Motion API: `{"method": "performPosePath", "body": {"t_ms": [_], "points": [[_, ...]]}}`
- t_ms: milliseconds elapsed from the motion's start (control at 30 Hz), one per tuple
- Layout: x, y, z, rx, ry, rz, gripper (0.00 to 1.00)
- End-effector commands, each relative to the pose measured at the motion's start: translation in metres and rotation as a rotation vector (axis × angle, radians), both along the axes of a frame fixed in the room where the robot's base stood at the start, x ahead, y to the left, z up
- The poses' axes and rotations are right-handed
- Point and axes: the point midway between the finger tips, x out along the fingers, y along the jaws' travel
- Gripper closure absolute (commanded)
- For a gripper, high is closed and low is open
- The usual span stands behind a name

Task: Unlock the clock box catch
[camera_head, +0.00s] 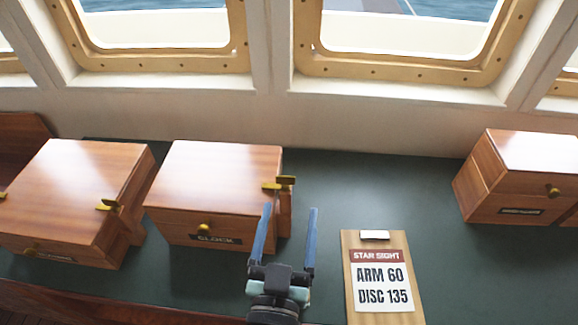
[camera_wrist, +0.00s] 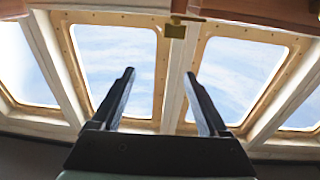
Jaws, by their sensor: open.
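The clock box (camera_head: 215,176) is a reddish-brown wooden box left of centre in the head view, with a CLOCK label (camera_head: 216,240) and a brass knob on its front. Its brass catch (camera_head: 279,184) sits at the right edge of the lid and side. In the wrist view a brass catch (camera_wrist: 176,27) shows at the top, beyond the fingertips. My gripper (camera_head: 290,207) is open and empty, with its blue fingers just in front of the box's right side, short of the catch. The fingers also show in the wrist view (camera_wrist: 160,73).
Another wooden box (camera_head: 75,190) with its own brass catch stands close on the left. A further box (camera_head: 515,175) is at the far right. A STAR SIGHT clipboard (camera_head: 380,242) lies right of my gripper. The dark green counter (camera_head: 360,182) is clear behind the clipboard.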

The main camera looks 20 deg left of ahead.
Motion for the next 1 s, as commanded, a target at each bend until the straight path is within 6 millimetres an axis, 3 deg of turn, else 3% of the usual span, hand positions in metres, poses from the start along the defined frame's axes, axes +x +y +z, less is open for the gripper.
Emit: {"method": "performPosePath", "body": {"t_ms": [100,267,1000], "points": [[-0.016,0.007,-0.023,-0.021,0.047,0.038,0.22],[-0.014,0.010,-0.028,-0.026,0.058,0.049,0.22],[0.093,0.041,-0.028,-0.024,0.056,0.046,0.22]]}}
